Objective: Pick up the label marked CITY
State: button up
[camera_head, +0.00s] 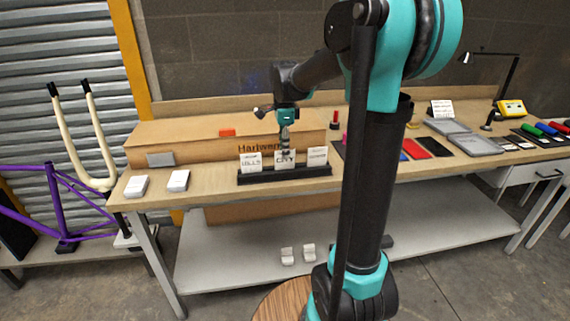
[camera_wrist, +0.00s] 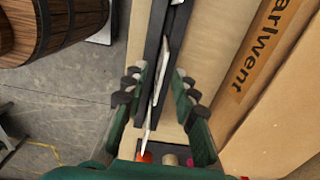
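The white CITY label (camera_head: 285,159) stands in the middle of a black holder (camera_head: 285,175) on the bench, between two other white labels. My gripper (camera_head: 286,147) points down right over it in the head view and overlaps its top edge. In the wrist view my gripper (camera_wrist: 157,90) is open, with the holder and a thin white label edge (camera_wrist: 164,86) running between its fingers. That edge appears to be the CITY label, seen nearly edge-on; its lettering is hidden there. I see no finger clearly touching it.
The HILLS label (camera_head: 251,162) is close on the left, another label (camera_head: 317,156) close on the right. Two white boxes (camera_head: 177,180) lie left on the bench. A wooden barrel (camera_wrist: 70,30) stands on the floor.

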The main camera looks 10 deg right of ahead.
aim_at(285, 161)
notch_tip(285, 161, down, 5)
jog(key=shift+w+d+f, duration=0.1)
jog(key=shift+d, duration=0.05)
grip_shut()
dwell(0.4)
